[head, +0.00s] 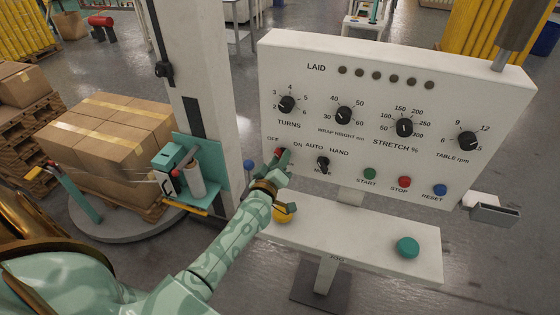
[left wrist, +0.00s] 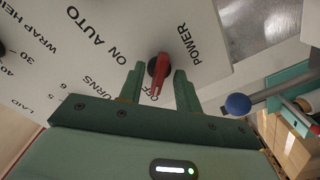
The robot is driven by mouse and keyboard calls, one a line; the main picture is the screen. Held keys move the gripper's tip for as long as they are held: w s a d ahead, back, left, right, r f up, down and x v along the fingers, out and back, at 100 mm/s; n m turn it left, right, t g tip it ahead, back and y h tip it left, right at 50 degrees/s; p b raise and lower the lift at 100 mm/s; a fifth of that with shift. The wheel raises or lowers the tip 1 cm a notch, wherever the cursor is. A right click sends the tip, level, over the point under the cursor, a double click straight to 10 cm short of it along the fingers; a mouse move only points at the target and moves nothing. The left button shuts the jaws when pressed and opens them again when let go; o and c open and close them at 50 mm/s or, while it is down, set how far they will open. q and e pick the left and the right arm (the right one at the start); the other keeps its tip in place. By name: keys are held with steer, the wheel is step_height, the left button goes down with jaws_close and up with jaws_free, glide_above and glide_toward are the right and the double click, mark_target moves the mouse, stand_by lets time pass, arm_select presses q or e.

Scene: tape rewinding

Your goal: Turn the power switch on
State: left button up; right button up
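The power switch (head: 282,152) is a small red rotary handle at the lower left of the white control panel (head: 350,80), by the OFF and ON labels. In the left wrist view, the red switch (left wrist: 158,72) sits on a dark round base, and its handle points toward the OFF label. My left gripper (head: 277,163) is at the panel, covering part of the switch area. In the left wrist view, the fingers of my left gripper (left wrist: 158,80) are apart, one on each side of the switch, with visible gaps. My right gripper is not in view.
An AUTO/HAND selector (head: 322,163) is just right of the switch. START (head: 369,174), STOP (head: 404,182) and RESET (head: 440,189) buttons follow. A shelf (head: 345,236) with a yellow button (head: 282,214) and a green one (head: 407,247) lies below. Boxes (head: 112,136) stand on the left.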

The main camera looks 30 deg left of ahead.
arm_select(q)
steer(key=shift+w, duration=0.25)
steer(key=shift+a, duration=0.1)
steer(key=shift+c, duration=0.3)
steer(key=c, duration=0.5)
steer(key=shift+c, duration=0.2)
steer(key=m+p, duration=0.6)
steer(key=m, duration=1.2)
